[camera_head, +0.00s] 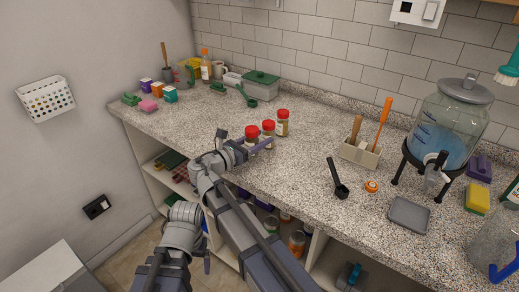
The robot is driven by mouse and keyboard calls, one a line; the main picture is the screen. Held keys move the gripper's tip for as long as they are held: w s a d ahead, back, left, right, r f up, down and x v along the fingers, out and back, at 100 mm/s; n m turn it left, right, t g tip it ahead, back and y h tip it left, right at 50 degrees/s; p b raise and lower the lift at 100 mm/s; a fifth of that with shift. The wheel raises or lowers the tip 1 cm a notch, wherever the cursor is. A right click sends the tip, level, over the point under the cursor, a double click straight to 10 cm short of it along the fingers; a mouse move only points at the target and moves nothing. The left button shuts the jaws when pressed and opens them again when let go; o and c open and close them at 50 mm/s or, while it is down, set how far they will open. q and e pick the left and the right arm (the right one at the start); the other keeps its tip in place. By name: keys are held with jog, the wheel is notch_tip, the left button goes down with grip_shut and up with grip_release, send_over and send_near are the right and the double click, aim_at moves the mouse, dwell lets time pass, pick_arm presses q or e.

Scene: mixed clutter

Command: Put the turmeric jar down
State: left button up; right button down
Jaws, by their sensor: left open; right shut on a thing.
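Three small jars with red lids stand close together at the middle of the counter. The nearest one, taken as the turmeric jar (251,132), is at my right gripper (246,144), which is shut on it. Its lower part is hidden by the gripper, so I cannot tell whether it touches the counter. Its label is too small to read. A second jar (268,133) is just right of it, and a third jar (283,124) is behind that. My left gripper (188,238) is open and empty, low in front of the counter's front edge.
Right of the jars are a utensil caddy (360,153), a black scoop (340,190), a grey tray (409,214) and a water dispenser (445,125). A green-lidded box (260,87) stands behind. The speckled counter (190,125) is clear left of the jars. Open shelves lie below.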

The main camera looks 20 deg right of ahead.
notch_tip(320, 180, down, 2)
jog(key=shift+f+b, duration=0.2)
jog(key=shift+b, duration=0.5)
pick_arm(q)
notch_tip(320, 180, down, 2)
jog(key=shift+f, duration=0.1)
pick_arm(e)
jog(key=shift+r, duration=0.15)
jog(key=c, duration=0.7)
grip_release()
jog(key=shift+f, duration=0.25)
pick_arm(q)
jog(key=shift+f, duration=0.1)
pick_arm(e)
jog(key=o, duration=0.5)
jog(key=shift+r, duration=0.15)
